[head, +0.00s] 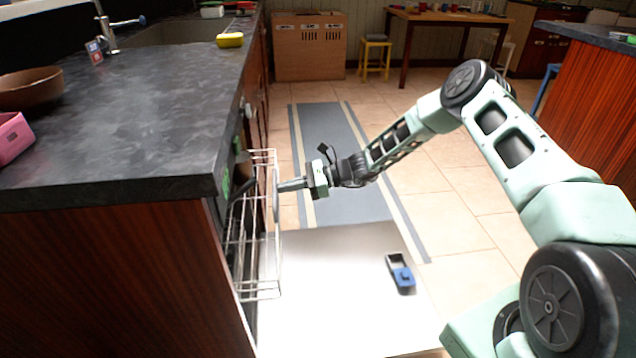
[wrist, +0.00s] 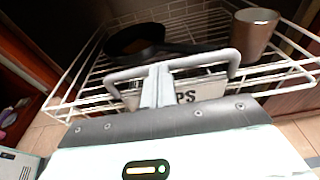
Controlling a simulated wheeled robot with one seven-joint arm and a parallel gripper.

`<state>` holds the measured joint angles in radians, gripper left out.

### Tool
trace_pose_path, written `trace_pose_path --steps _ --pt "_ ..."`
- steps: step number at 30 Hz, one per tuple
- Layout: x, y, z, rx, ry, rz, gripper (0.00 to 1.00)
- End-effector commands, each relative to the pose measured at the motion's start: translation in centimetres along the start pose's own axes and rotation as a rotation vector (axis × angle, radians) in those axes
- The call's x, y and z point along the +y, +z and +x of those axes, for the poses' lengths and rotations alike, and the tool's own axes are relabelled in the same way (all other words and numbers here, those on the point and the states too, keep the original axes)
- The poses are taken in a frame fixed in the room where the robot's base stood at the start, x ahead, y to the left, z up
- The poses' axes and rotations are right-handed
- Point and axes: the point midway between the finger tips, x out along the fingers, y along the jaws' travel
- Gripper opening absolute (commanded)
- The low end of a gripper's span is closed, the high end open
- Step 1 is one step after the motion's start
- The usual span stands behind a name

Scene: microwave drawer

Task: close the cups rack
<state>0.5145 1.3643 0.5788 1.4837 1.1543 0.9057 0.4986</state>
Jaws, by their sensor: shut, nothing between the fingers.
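The cups rack (head: 278,240) is a white wire rack jutting out from under the counter on the left, above an open door. In the wrist view, the rack (wrist: 75,75) fills the upper part, with a grey bar handle (wrist: 205,60) and a label (wrist: 190,91) reading "PS", the rest hidden by my fingers. A dark pan (wrist: 135,40) and a brownish metal cup (wrist: 252,38) are in it. My gripper (head: 282,186) is shut and empty, its fingertips at the rack's front by the handle; I cannot tell if they touch it.
The open door (head: 330,280) lies flat below the rack, with a blue and grey object (head: 400,272) on it. The dark countertop (head: 130,130) overhangs at left. A striped floor mat (head: 335,150) and clear tiles lie beyond.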

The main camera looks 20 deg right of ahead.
Motion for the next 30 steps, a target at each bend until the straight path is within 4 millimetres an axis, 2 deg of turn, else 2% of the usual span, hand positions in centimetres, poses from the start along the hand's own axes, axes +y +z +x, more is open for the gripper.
trace_pose_path --steps 1,6,15,22,30 --pt "0.1 0.3 1.6 -0.003 0.004 -0.001 0.0" --pt "0.1 1.1 6.3 -0.002 0.003 0.0 0.0" --pt "0.1 2.4 13.0 -0.001 0.002 -0.002 0.0" --pt "0.0 3.0 15.9 0.0 0.001 -0.001 0.0" --pt "0.0 3.4 17.1 -0.001 -0.001 0.0 0.0"
